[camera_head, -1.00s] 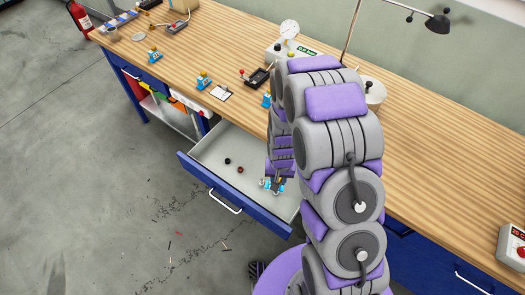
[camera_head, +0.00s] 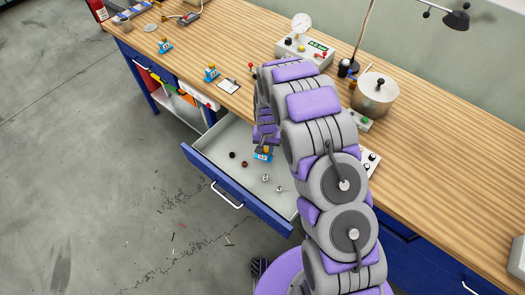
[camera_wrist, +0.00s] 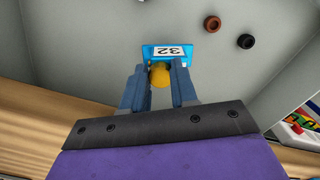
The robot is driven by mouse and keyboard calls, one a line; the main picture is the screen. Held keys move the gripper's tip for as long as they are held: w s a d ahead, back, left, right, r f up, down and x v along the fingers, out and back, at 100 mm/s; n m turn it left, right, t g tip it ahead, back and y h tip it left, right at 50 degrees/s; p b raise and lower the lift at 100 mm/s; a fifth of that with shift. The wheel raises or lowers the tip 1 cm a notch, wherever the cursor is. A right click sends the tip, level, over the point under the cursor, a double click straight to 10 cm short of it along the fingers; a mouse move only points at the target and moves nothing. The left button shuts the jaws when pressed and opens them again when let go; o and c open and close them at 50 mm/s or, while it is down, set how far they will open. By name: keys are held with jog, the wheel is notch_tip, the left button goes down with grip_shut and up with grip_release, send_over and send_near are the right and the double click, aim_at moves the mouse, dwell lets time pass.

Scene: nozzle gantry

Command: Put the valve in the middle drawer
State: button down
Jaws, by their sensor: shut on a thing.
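A small blue valve (camera_head: 263,156) with a white number label and a yellow knob is in my gripper. In the wrist view the blue valve (camera_wrist: 168,51) sits beyond my fingertips, and the gripper (camera_wrist: 160,78) is shut on its yellow knob. In the head view my gripper (camera_head: 262,148) is over the open drawer (camera_head: 236,192), which is pulled out of the bench between other blue drawer fronts. Whether the valve touches the drawer floor cannot be told. The arm hides part of the drawer's right side.
Small dark fittings (camera_head: 238,159) and silver fittings (camera_head: 272,182) lie in the drawer. Two more blue valves (camera_head: 211,74) (camera_head: 165,46) stand on the bench left of the arm. A pot (camera_head: 375,95) and a gauge box (camera_head: 304,50) stand behind the arm.

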jog(key=shift+w+a, duration=0.35)
jog(key=shift+w, duration=0.3)
jog(key=shift+w+a+f, duration=0.1)
jog(key=shift+a+f, duration=0.05)
jog(key=shift+a, duration=0.25)
jog(key=f, duration=0.1)
jog(key=a+f+b, duration=0.1)
jog(key=f, duration=0.1)
jog(key=shift+a+f, duration=0.1)
jog(key=shift+a, duration=0.05)
jog(key=shift+f, duration=0.25)
jog(key=shift+d+r, duration=0.15)
jog(key=shift+d, duration=0.7)
jog(key=c, duration=1.2)
grip_release()
jog(key=shift+a, duration=0.1)
jog(key=o, duration=0.3)
jog(key=shift+a, duration=0.5)
jog(key=shift+d, duration=0.4)
jog(key=shift+a, duration=0.2)
